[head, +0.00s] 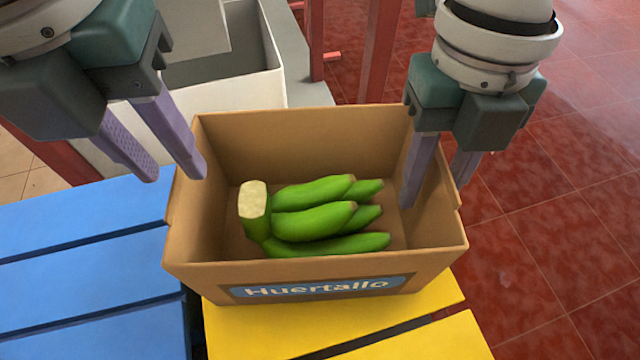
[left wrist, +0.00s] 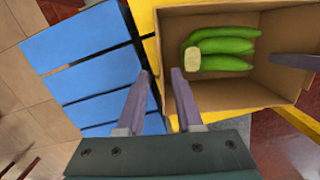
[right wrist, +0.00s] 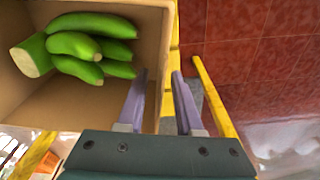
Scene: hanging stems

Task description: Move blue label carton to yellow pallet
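The blue label carton (head: 320,287) is an open brown box with a blue "Huertallo" label on its front and green bananas (head: 315,215) inside. It appears upright on the yellow pallet (head: 285,328), its left end near the gap beside the blue pallet. My left gripper (head: 173,178) is open at the carton's left wall, one finger on the inner side and one outside over the blue pallet. My right gripper (head: 434,197) is open around the right wall, one finger inside the carton and one outside, partly hidden by the wall.
The blue pallet (head: 85,255) lies empty to the left, with a narrow gap to the yellow one. A white bin (head: 285,85) and red posts (head: 380,50) stand behind the carton. Red tiled floor (head: 570,200) is clear on the right.

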